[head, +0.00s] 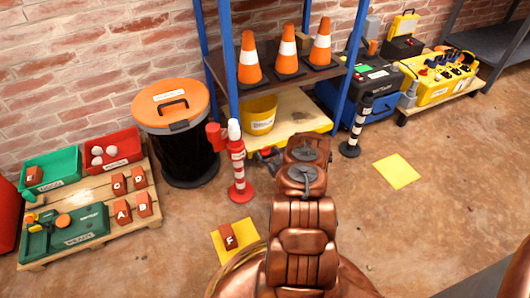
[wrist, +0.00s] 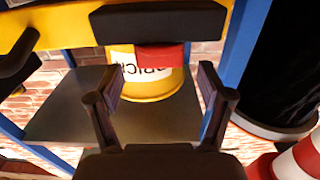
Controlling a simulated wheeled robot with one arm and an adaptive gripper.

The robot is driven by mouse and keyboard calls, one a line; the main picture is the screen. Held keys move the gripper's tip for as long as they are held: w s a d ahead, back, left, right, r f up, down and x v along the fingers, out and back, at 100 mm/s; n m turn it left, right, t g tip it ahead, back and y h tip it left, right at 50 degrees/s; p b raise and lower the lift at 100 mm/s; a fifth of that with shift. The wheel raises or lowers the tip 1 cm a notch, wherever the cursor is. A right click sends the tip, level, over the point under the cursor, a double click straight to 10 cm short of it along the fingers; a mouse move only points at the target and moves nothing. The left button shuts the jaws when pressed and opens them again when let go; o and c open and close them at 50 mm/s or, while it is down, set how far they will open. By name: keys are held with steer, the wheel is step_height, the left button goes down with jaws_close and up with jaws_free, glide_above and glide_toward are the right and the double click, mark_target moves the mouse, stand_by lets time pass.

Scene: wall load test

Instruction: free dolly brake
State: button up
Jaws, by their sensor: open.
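A low yellow-edged platform (head: 308,124), which looks like the dolly, stands under the blue-posted rack and bears a yellow bucket (head: 258,115). A small red and dark part (head: 268,157) shows at its front edge, partly hidden by my arm; I cannot tell if it is the brake. In the wrist view, which looks upside down, my gripper (wrist: 161,80) is open and empty, facing the bucket (wrist: 158,88). A red block (wrist: 160,56) shows between the fingers, beside a dark bar (wrist: 158,22); contact cannot be told. In the head view my arm hides the fingers.
A red-and-white post (head: 238,172) and a black bin with orange lid (head: 172,110) stand left of the platform. A black-and-white post (head: 356,130) stands right. Traffic cones (head: 287,52) fill the shelf above. Floor at the right is clear around a yellow square (head: 397,171).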

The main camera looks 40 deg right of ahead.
steer(key=shift+x, duration=1.1)
steer(key=c, duration=1.2)
steer(key=shift+o, duration=0.2)
